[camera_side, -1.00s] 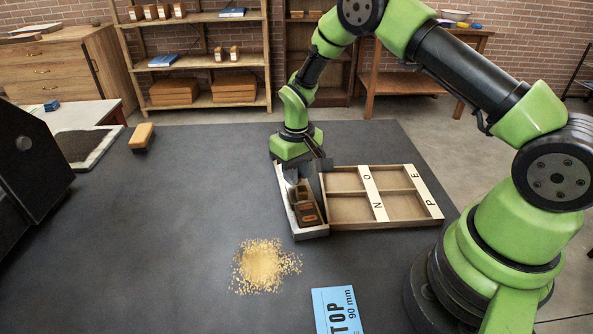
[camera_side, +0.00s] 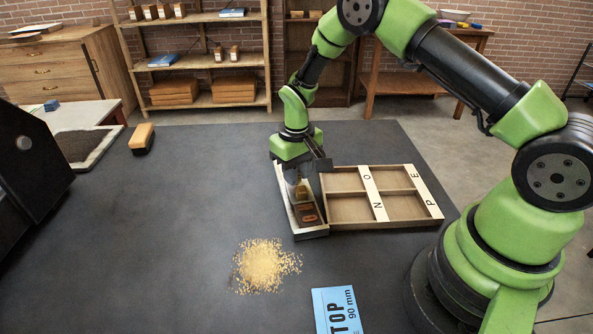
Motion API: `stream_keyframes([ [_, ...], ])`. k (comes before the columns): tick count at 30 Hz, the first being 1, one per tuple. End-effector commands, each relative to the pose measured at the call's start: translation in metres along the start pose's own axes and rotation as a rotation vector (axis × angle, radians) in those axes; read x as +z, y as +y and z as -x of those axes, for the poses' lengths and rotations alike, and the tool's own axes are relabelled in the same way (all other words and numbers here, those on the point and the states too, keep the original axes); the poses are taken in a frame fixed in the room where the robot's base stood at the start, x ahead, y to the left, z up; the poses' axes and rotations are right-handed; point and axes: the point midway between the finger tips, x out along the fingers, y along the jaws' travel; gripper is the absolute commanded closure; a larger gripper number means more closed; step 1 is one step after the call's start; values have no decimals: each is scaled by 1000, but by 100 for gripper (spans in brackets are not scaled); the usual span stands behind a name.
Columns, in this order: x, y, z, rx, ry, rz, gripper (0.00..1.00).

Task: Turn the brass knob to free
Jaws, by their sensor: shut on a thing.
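A narrow light-walled tray (camera_side: 283,200) stands on the dark table, against the left side of a wooden letter case. My gripper (camera_side: 301,184) points down into the far part of this tray. Its jaws are shut on a small brass-coloured piece (camera_side: 301,191), which looks like the brass knob. The fingers cover part of it, and its turn position is too small to read. Brown blocks (camera_side: 308,214) lie in the near end of the tray.
The wooden letter case (camera_side: 347,220) has white strips marked with letters. A black machine (camera_side: 28,170) stands at left, with a wooden-topped block (camera_side: 141,138) beyond. The left-middle table is clear.

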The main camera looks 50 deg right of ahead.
Motion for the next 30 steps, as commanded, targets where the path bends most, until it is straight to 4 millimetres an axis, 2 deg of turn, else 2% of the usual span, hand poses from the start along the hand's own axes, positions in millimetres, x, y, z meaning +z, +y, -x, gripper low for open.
stream_keyframes([
  [3, -1, 0, 1, 0, 2, 0, 100],
  [4, -1, 0, 1, 0, 2, 0, 69],
  [5, -1, 0, 1, 0, 2, 0, 65],
  [13, 0, 0, 1, 0, 1, 0, 65],
  [16, -1, 0, 8, 0, 3, 0, 65],
  [27, -1, 0, 78, 0, 7, 0, 65],
  [30, -1, 0, 90, 0, 5, 0, 65],
])
